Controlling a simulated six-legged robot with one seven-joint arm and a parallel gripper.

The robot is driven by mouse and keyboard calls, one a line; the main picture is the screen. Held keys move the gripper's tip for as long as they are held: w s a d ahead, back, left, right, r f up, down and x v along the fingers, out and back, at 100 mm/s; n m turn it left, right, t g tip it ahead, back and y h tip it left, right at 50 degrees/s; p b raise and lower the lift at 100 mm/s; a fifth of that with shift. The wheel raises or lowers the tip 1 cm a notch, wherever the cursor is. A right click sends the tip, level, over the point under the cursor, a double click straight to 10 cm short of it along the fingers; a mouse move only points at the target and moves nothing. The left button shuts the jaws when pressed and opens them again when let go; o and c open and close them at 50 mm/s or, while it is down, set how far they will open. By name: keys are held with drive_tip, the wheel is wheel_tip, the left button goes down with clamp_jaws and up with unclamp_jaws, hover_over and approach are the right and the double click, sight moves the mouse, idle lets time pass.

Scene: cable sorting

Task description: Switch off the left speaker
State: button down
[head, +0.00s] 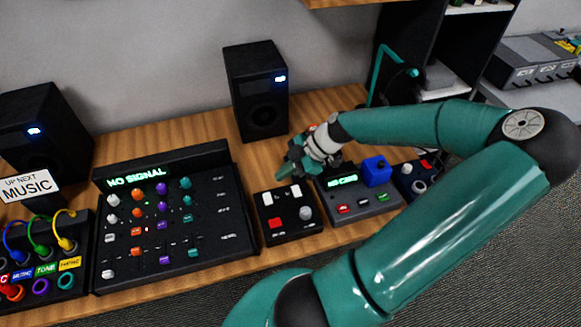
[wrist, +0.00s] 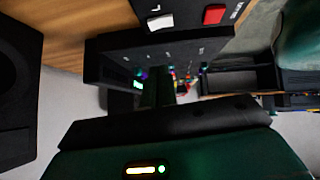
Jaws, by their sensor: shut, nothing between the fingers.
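The left speaker (head: 62,142) is a black box at the far left of the bench in the head view, with a blue-white light lit on its front. The right speaker (head: 256,110) stands further right at the back, also with a blue light lit. My gripper (head: 288,170) is shut and empty. It is low in front of the right speaker, above the area behind a small black box, well to the right of the left speaker. In the wrist view a dark speaker-like body (wrist: 15,90) shows at the left edge; I cannot tell which speaker.
A mixer (head: 225,215) reading "NO SIGNAL" lies between the left speaker and my gripper. A small button box (head: 270,240) with red and white buttons sits in front of my gripper. A "MUSIC" sign (head: 27,187) stands before the left speaker. A shelf (head: 340,3) hangs above.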

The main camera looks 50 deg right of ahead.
sight(264, 197)
drive_tip(key=x, duration=0.5)
drive_tip(key=shift+w+a+f, duration=0.1)
drive_tip(key=shift+a, duration=0.05)
drive_tip(key=shift+d+f, duration=0.25)
drive_tip(key=shift+f, duration=1)
drive_tip(key=shift+w+f, duration=0.1)
drive_tip(key=shift+f, duration=0.5)
drive_tip(key=shift+f, duration=0.1)
drive_tip(key=shift+w+d+f, duration=0.1)
drive_tip(key=shift+w+f, duration=0.05)
drive_tip(key=shift+s+a+r, duration=0.2)
drive_tip(key=shift+s+a, duration=0.25)
drive_tip(key=shift+s, duration=0.3)
drive_tip(key=shift+w+r, duration=0.1)
drive_tip(key=shift+r, duration=0.05)
